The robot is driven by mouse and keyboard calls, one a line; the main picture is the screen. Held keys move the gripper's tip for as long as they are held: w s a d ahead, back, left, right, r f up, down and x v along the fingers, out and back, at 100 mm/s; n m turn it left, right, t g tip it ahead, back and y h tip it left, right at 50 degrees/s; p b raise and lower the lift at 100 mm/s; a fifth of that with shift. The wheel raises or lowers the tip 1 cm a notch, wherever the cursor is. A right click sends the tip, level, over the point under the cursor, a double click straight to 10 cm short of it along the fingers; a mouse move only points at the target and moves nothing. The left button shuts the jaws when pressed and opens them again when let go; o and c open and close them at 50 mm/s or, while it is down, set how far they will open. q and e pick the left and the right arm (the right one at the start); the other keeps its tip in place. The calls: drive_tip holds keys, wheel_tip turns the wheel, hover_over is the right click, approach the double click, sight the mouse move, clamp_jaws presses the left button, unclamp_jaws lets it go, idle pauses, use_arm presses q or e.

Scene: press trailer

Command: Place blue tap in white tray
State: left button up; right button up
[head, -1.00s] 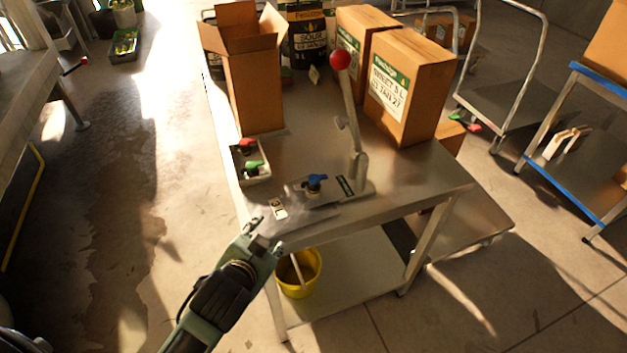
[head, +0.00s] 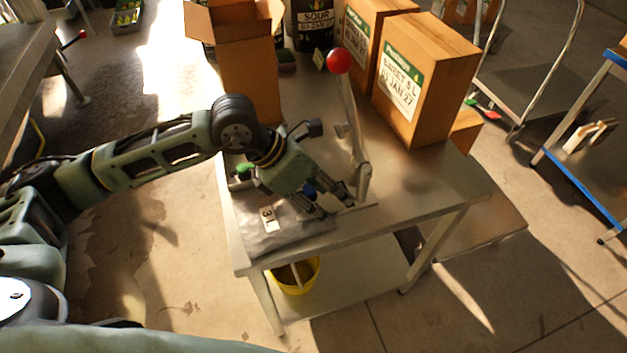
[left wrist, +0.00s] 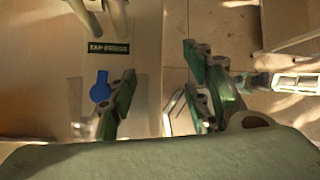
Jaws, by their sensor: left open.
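The blue tap (head: 308,189) sits on the bench top near the lever press, partly hidden by my left gripper in the head view. The white tray (head: 234,183) is mostly hidden behind my left arm; a green tap (head: 243,169) shows there. My right gripper is not in view.
The press lever with its red knob (head: 339,60) stands right behind the gripper. An open carton (head: 249,80) and closed boxes (head: 425,85) stand at the back. A yellow bucket (head: 297,277) is on the lower shelf. The bench's right front is clear.

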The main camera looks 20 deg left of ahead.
sight(307, 188)
use_arm(q)
drive_tip(key=w+a+y, duration=0.1)
drive_tip(key=a, duration=0.1)
drive_tip(key=w+a+f+y, duration=0.1)
drive_tip(key=a, duration=0.2)
drive_tip(key=w+a+f+y, duration=0.1)
drive_tip(key=a, duration=0.1)
drive_tip(key=shift+w+a+t+y+p, duration=0.3)
drive_tip(key=shift+a+p, duration=0.05)
drive_tip(key=shift+a, duration=0.05)
drive_tip(key=p+x, duration=0.2)
drive_tip(key=x, duration=0.1)
drive_tip(key=p+x, duration=0.1)
drive_tip(key=x, duration=0.1)
drive_tip(key=shift+w+d, duration=0.35)
drive_tip(key=shift+w+d+f, duration=0.15)
drive_tip(key=shift+f, duration=0.4)
drive_tip(key=c, duration=0.9)
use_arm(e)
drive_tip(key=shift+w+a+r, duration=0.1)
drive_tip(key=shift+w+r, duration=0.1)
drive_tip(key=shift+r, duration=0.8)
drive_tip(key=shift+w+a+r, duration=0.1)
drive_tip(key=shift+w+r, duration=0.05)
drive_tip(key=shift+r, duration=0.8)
